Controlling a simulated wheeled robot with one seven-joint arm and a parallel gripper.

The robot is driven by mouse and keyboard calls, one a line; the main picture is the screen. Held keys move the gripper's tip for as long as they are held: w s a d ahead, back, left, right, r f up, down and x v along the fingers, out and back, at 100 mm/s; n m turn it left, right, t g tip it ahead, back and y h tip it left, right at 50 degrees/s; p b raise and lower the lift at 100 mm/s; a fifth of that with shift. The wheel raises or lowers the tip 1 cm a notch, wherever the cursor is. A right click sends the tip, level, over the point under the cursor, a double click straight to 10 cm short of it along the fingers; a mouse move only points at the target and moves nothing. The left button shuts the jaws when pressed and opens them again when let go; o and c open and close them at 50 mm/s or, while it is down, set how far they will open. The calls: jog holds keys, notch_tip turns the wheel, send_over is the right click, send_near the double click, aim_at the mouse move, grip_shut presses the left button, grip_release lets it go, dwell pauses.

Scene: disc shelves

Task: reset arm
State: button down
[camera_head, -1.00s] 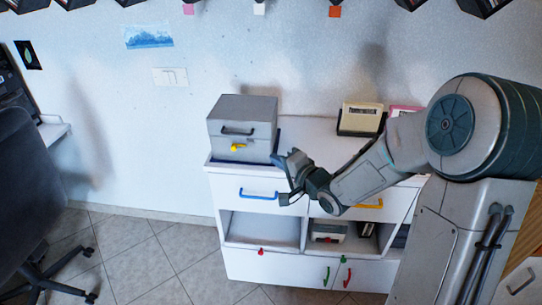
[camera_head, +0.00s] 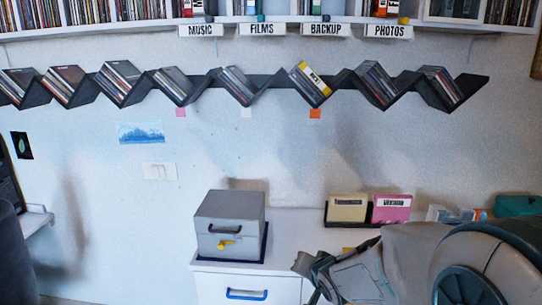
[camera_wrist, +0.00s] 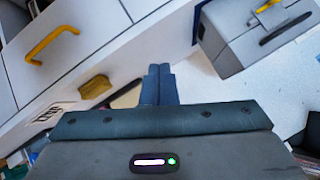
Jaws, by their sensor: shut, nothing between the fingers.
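My gripper (camera_wrist: 158,86) is shut and empty in the wrist view, its two blue-grey fingers side by side over the white cabinet top. In the head view my arm comes in from the lower right, and my wrist shows at the bottom, right of the grey box; the fingertips are hard to make out there. The grey box (camera_head: 229,212) with a dark handle and a yellow latch stands closed on the white cabinet (camera_head: 290,235). The box also shows at the upper right of the wrist view (camera_wrist: 225,35), apart from my fingers.
A cream box (camera_head: 347,208) and a pink box (camera_head: 391,208) stand at the back of the cabinet. A zigzag shelf (camera_head: 270,82) of discs hangs above, under a labelled shelf. A yellow drawer handle (camera_wrist: 50,42) shows in the wrist view. A dark chair (camera_head: 12,255) is at left.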

jog(key=s+d+r+n+g+h+p, duration=0.1)
jog(key=s+d+r+n+g, duration=0.1)
jog(key=s, duration=0.9)
jog(key=s+d+r+n+g+h+p, duration=0.1)
jog(key=s+g, duration=0.4)
jog(key=s, duration=0.6)
notch_tip(320, 180, up, 3)
jog(key=d+n, duration=0.1)
jog(key=d, duration=0.1)
jog(key=shift+d+f, duration=0.2)
jog(key=shift+d, duration=0.15)
